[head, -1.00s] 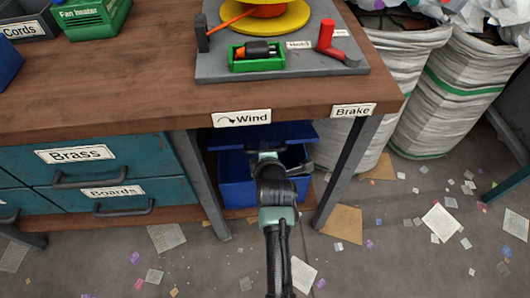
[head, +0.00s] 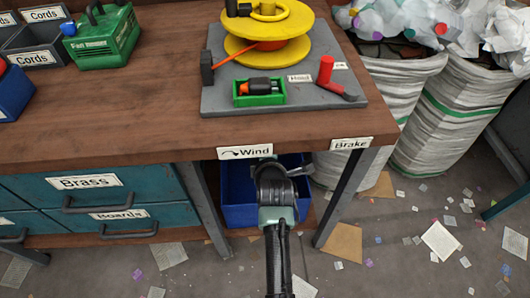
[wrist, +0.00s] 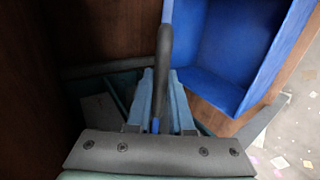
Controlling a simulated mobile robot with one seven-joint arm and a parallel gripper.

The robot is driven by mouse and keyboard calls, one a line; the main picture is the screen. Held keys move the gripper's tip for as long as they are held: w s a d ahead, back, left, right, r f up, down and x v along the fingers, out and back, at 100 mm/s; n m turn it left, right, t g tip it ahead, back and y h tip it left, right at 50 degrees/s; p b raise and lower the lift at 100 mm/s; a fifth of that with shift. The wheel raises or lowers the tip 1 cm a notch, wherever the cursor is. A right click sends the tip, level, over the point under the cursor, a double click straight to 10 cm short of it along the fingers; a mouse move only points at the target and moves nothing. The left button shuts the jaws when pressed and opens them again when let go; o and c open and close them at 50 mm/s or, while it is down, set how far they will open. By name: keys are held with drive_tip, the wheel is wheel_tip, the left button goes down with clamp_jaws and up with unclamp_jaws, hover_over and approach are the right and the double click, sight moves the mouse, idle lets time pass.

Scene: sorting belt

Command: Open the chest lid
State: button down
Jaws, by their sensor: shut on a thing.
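The blue chest (head: 238,205) stands under the workbench, between its legs. In the wrist view the chest (wrist: 230,45) is open on the right side, with its inside showing. A thin blue strip (wrist: 167,10), which looks like the lid seen edge-on, stands beside the opening. A dark grey handle (wrist: 165,48) runs along it. My gripper (wrist: 160,92) is shut on this handle. In the head view my gripper (head: 272,165) is at the bench's front edge, in front of the chest, and my arm hides much of it. The lid cannot be made out there.
The wooden bench top (head: 110,135) overhangs the chest, with Wind (head: 245,152) and Brake (head: 351,144) labels on its edge. Teal drawers (head: 85,195) are on the left. White sacks (head: 440,125) stand on the right. Paper scraps litter the floor.

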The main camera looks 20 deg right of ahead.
drive_tip(key=c, duration=0.8)
unclamp_jaws()
drive_tip(key=p+v, duration=0.5)
drive_tip(key=v, duration=0.8)
